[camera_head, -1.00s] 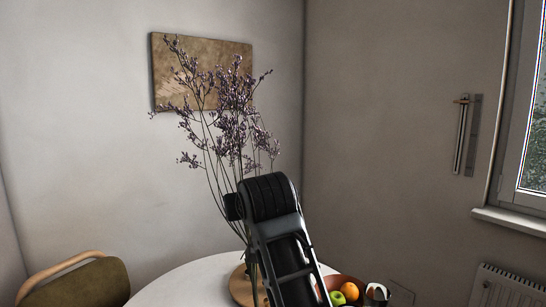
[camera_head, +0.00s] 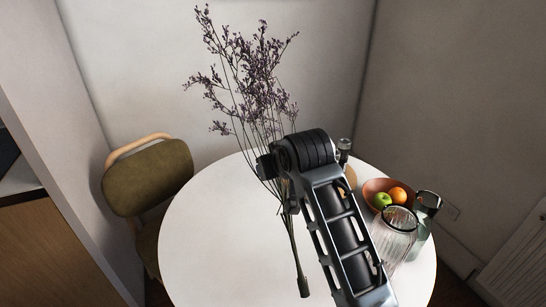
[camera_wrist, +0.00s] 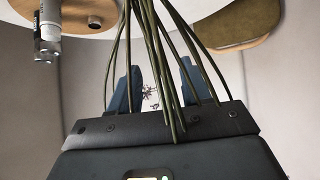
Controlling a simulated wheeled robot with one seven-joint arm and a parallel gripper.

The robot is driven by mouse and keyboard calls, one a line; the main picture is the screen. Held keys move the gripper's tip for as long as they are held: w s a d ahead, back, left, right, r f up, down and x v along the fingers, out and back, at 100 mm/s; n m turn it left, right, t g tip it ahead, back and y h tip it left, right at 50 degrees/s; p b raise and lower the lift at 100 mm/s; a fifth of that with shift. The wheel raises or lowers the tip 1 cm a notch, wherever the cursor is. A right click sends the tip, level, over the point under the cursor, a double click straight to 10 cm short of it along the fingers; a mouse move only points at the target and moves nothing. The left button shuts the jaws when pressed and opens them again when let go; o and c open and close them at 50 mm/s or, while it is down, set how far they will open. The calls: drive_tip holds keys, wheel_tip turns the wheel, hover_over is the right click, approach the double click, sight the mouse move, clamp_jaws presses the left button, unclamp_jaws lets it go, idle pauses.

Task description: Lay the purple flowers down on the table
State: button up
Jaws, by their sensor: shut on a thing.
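The purple flowers (camera_head: 245,85) are a tall bunch of thin stems with small blossoms, seen upright and slightly tilted in the head view. My gripper (camera_head: 268,167) is shut around their stems about midway. The stem ends (camera_head: 303,286) hang below it in front of the white round table (camera_head: 215,235); whether they touch it I cannot tell. In the wrist view the stems (camera_wrist: 160,60) run between the two blue fingers of my gripper (camera_wrist: 160,88). My arm hides part of the table.
A bowl (camera_head: 371,188) of fruit, a ribbed glass vase (camera_head: 397,222) and a dark-rimmed glass jug (camera_head: 426,208) stand at the table's right. A mill (camera_wrist: 47,30) stands by a wooden board (camera_wrist: 78,14) at the back. An olive chair (camera_head: 150,178) is at left. The table's left side is clear.

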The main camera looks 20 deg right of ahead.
drive_tip(key=shift+s+f+g+b, duration=0.2)
drive_tip(key=shift+f+g+b, duration=0.7)
drive_tip(key=shift+f, duration=2.4)
drive_tip(key=shift+s+f+g+b, duration=0.25)
drive_tip(key=shift+f+g, duration=1.2)
drive_tip(key=shift+f, duration=1.85)
drive_tip(key=shift+s+f+g+b, duration=0.2)
drive_tip(key=shift+f+g+b, duration=0.7)
drive_tip(key=shift+f, duration=2.4)
drive_tip(key=shift+f+g, duration=0.45)
drive_tip(key=shift+f, duration=0.9)
drive_tip(key=o, duration=1.1)
drive_tip(key=shift+o, duration=0.2)
drive_tip(key=v, duration=0.7)
drive_tip(key=shift+r, duration=0.4)
drive_tip(key=shift+s+d, duration=0.1)
